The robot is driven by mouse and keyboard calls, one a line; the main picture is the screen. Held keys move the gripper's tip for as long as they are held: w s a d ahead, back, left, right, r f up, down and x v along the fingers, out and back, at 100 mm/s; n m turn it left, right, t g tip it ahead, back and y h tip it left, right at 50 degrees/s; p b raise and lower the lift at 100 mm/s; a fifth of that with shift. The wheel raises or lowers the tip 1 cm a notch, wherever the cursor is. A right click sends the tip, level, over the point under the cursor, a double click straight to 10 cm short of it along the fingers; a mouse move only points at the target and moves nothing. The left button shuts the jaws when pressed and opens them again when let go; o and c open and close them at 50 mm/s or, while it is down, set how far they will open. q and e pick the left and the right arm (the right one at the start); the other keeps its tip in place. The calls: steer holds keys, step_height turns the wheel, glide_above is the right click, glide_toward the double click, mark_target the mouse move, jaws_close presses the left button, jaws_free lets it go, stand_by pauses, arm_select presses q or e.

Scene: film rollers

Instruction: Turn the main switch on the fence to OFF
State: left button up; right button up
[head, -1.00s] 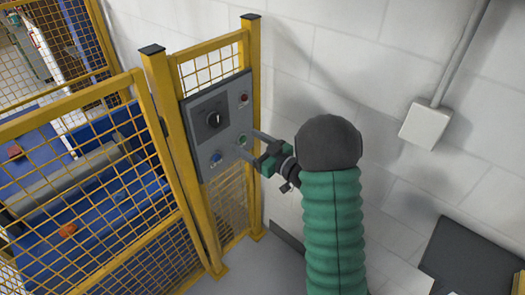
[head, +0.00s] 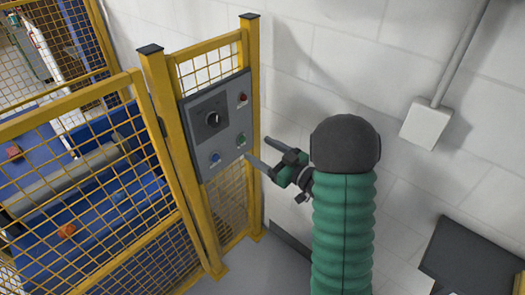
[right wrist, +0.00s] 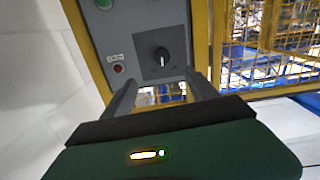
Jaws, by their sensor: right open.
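The main switch (head: 212,119) is a round black knob with a light pointer mark on a dark square plate. It sits on the grey control panel (head: 205,140) mounted between yellow fence posts. The knob also shows in the right wrist view (right wrist: 161,57), beyond my fingers. My right gripper (head: 259,152) is open and empty, to the right of the panel and lower than the knob, apart from it. In the right wrist view its two fingers (right wrist: 161,92) stand apart, with the knob ahead between their directions. My left gripper is not in view.
A red button (head: 243,98), a green button (head: 240,140) and a blue button (head: 215,158) share the panel. Yellow mesh fence (head: 85,180) stands left. A white wall with a grey box (head: 426,122) is right. A dark object (head: 475,255) stands lower right.

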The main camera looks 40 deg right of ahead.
steer(key=shift+s, duration=0.1)
steer(key=s+d+b, duration=0.1)
steer(key=s+b, duration=0.1)
steer(key=s, duration=1.4)
steer(key=shift+s+d+b, duration=0.2)
steer(key=shift+s+b, duration=0.05)
steer(key=shift+b, duration=0.05)
steer(key=m+b, duration=0.2)
steer(key=m, duration=0.2)
glide_toward(217, 124)
steer(key=w, duration=0.4)
steer(key=w+p, duration=0.1)
steer(key=w, duration=0.4)
steer(key=shift+w+a+p, duration=0.1)
steer(key=shift+a+p, duration=0.15)
steer(key=shift+p, duration=0.05)
steer(key=shift+f, duration=0.1)
